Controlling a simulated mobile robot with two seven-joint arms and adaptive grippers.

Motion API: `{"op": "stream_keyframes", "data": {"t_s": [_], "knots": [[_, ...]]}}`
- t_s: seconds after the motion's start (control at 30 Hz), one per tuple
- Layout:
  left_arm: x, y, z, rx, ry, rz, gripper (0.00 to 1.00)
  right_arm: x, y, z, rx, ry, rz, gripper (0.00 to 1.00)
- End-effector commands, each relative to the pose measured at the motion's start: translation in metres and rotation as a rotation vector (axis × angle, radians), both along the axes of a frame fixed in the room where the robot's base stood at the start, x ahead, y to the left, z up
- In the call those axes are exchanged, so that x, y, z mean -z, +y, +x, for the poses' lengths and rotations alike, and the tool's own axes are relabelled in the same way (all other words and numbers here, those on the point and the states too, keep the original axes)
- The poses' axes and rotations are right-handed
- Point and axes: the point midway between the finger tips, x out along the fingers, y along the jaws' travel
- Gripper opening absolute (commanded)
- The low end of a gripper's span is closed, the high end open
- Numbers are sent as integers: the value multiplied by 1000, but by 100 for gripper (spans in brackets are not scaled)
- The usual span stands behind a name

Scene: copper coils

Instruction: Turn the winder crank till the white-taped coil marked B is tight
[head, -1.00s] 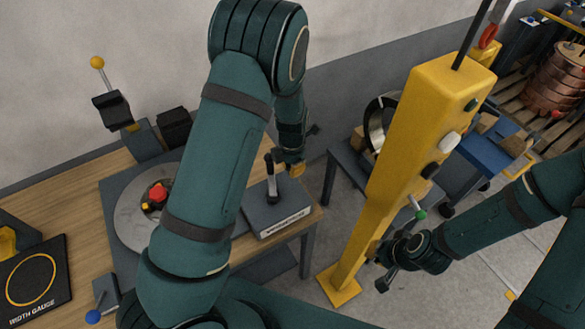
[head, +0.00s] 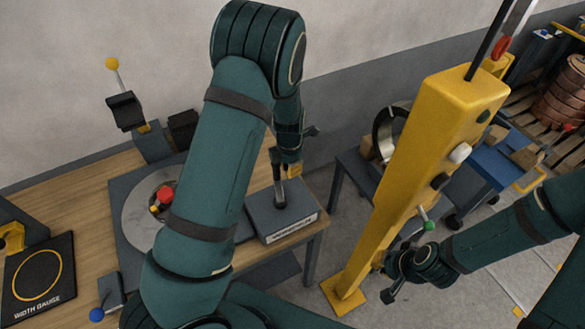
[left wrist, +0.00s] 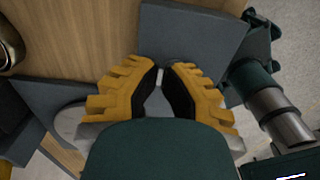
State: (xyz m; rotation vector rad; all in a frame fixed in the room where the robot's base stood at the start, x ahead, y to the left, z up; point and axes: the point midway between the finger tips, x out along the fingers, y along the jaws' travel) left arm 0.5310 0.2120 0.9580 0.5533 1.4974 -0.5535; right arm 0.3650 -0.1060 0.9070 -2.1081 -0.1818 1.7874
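A dark lever with a metal stem (head: 281,190), which looks like the winder crank, stands on a grey labelled box at the bench's right end. My left gripper (head: 291,170) points down beside it. In the left wrist view its yellow-backed fingers (left wrist: 162,74) show a narrow gap, with a small metallic piece at the tips; I see no clear grip on it. My right gripper (head: 390,275) is low by the yellow post; its fingers are too small and dark to judge. I cannot make out a white-taped coil marked B.
A round turntable (head: 135,225) with a red knob is partly behind my left arm. The yellow post (head: 385,215) stands between my arms, with a green-knobbed lever (head: 429,226). A ring (head: 381,128) stands on a low table. Copper coils (head: 560,105) lie at right.

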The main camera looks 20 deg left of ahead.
Motion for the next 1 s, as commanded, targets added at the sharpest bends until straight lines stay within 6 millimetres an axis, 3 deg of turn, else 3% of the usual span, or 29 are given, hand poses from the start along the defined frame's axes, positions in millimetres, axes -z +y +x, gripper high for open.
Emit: {"op": "stream_keyframes", "data": {"t_s": [0.3,1.0], "knots": [[0,24,-2,-3,2,3,0,1,0,0,0,0,0,0],[0,18,-1,0,1,1,0,-1,0,0,0,0,0,0]]}}
